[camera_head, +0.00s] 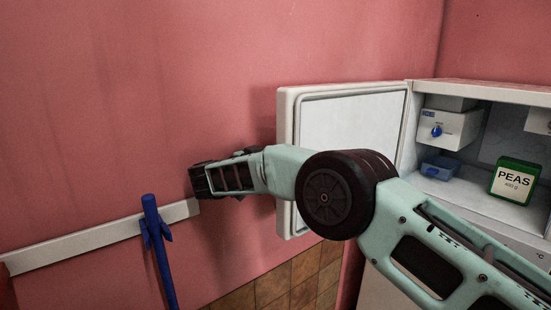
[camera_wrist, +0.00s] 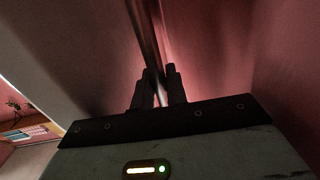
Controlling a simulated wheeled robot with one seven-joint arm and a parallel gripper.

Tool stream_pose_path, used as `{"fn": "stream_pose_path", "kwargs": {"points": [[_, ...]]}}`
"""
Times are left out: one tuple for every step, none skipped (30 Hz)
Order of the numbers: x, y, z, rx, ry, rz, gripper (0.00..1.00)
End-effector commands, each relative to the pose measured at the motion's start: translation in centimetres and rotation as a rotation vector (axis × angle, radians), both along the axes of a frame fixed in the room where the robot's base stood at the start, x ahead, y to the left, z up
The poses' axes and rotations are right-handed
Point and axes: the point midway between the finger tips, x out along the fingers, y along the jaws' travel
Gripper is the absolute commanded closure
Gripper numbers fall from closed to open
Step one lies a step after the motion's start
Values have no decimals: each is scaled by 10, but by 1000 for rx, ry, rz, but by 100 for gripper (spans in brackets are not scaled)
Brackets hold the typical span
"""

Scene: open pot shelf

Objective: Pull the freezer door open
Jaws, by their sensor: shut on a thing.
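The white freezer door (camera_head: 345,125) stands wide open, swung out to the left of the freezer in the head view, its grey-lined inner side showing. My gripper (camera_wrist: 159,85) is shut on the door's metal handle (camera_wrist: 147,30) in the wrist view, one dark finger on each side of the bar. The pale outer face of the door (camera_wrist: 75,50) lies to the left there. In the head view my wrist reaches past the door's outer edge, and the handle and fingertips cannot be made out.
The freezer's open inside (camera_head: 470,190) holds a green PEAS box (camera_head: 516,180) and a blue container (camera_head: 440,167). A pink wall (camera_head: 120,100) is close behind my wrist. A blue pole (camera_head: 158,245) stands by a white wall rail (camera_head: 90,240) at left.

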Motion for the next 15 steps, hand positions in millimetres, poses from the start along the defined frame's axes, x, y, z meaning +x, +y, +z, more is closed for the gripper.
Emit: {"fn": "stream_pose_path", "kwargs": {"points": [[0,-1,1,0,-3,-5,100],[0,-1,2,0,-3,-6,100],[0,-1,2,0,-4,-7,100],[0,-1,2,0,-4,-8,100],[0,-1,2,0,-4,-8,100],[1,-1,2,0,-4,-8,100],[1,-1,2,0,-4,-8,100],[1,-1,2,-1,-3,-8,100],[1,-1,2,-1,-3,-8,100],[1,-1,2,-1,-3,-8,100],[1,-1,2,-1,-3,-8,100],[1,-1,2,-1,-3,-8,100],[1,-1,2,-1,-3,-8,83],[1,-1,2,-1,-3,-8,75],[1,-1,2,-1,-3,-7,67]]}}
